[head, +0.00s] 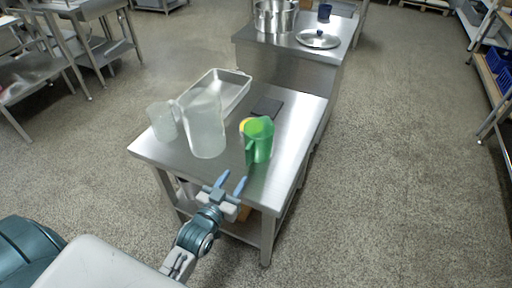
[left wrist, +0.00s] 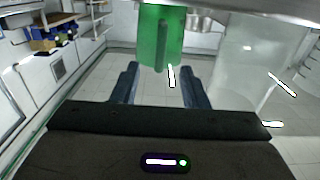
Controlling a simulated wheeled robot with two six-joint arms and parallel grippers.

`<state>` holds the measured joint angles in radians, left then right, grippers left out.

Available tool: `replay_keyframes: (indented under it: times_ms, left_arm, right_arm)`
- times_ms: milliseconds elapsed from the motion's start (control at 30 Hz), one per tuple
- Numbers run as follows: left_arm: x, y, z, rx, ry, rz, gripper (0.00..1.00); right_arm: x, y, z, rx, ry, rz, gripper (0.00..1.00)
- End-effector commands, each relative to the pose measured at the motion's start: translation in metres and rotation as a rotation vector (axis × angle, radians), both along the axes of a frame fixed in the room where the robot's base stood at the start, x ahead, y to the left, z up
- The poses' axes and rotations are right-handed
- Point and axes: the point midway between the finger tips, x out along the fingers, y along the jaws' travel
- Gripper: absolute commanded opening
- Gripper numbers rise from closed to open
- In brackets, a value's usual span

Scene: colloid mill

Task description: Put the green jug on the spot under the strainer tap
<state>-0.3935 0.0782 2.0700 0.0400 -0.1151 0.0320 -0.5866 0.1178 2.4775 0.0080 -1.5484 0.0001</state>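The green jug (head: 262,145) stands upright near the right front edge of the steel table (head: 175,152). Its handle faces my left gripper (head: 234,178), which is open and empty just in front of the table edge, short of the jug. In the left wrist view the jug (left wrist: 150,38) hangs at the top centre of the picture, beyond and between the two spread fingers of the gripper (left wrist: 160,78). I cannot make out a strainer tap or a marked spot under it. My right gripper is not in view.
Two clear jugs, one large (head: 206,132) and one small (head: 162,122), stand left of the green jug. Behind are a metal tray (head: 241,76), a dark flat pad (head: 267,107) and something yellow (head: 243,123). A farther table holds a pot (head: 272,18) and a lid (head: 318,39).

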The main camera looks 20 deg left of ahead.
Motion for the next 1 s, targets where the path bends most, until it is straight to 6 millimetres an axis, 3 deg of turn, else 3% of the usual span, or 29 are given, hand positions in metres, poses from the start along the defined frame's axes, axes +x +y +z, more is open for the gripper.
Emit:
replay_keyframes:
  times_ms: [300,567,800,1000]
  left_arm:
    - [0.043,-0.001,0.002,-0.002,-0.015,0.000,0.40]
    - [0.063,-0.002,0.003,-0.001,-0.013,0.000,0.40]
    - [0.098,-0.002,0.005,-0.001,-0.013,0.000,0.40]
    - [0.108,-0.002,0.005,-0.001,-0.011,0.000,0.40]
  right_arm:
    - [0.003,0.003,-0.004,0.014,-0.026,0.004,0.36]
    - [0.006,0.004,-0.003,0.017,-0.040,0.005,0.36]
    - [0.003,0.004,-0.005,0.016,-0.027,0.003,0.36]
    - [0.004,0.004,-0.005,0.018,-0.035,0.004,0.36]
